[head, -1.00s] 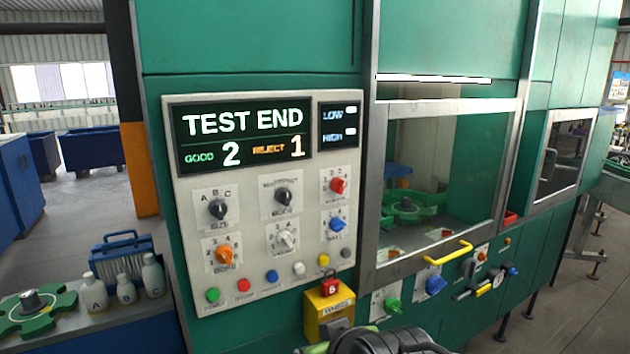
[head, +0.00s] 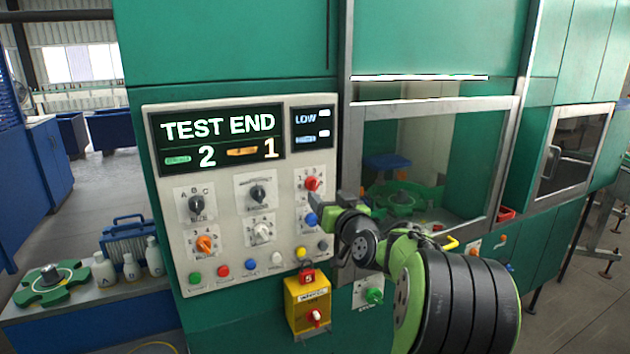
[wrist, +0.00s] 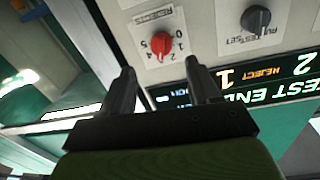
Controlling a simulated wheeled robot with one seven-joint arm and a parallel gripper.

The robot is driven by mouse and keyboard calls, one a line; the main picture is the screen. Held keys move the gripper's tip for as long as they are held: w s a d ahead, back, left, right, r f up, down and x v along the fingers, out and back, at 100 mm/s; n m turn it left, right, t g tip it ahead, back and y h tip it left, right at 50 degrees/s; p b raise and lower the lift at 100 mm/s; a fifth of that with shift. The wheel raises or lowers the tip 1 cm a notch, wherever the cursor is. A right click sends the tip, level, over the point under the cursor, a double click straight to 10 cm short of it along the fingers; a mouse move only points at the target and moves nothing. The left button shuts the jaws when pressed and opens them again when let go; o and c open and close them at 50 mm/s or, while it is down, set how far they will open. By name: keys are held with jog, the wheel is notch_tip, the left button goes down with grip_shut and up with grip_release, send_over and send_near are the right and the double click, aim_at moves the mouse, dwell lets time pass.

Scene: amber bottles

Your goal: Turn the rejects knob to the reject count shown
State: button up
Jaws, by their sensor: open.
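The red rejects knob (head: 312,184) is at the upper right of the pale control panel (head: 170,283). In the wrist view, which is upside down, the knob (wrist: 160,43) sits among printed numbers under a "REJECTS" label. I cannot surely tell which number it points at. The display (head: 216,137) reads TEST END, good 2, reject 1. My gripper (wrist: 160,72) is open and empty. Its two fingers are on either side of the knob in the picture, apparently short of it. In the head view my arm comes from the lower right, with its end right of the knob.
A blue knob (head: 311,219) is just below the red one, and a black knob (head: 257,194) is to its left. Coloured buttons line the panel's bottom. A yellow box (head: 306,290) hangs below. A window with a metal frame (head: 500,190) is to the right.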

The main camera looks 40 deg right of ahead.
aim_at(315, 187)
jog(key=p+x, duration=0.2)
jog(key=x, duration=0.4)
jog(key=shift+w+r, duration=0.15)
jog(key=shift+w, duration=0.3)
jog(key=shift+w+d, duration=0.15)
jog(key=shift+w, duration=0.05)
jog(key=shift+c, duration=0.2)
jog(key=c, duration=1)
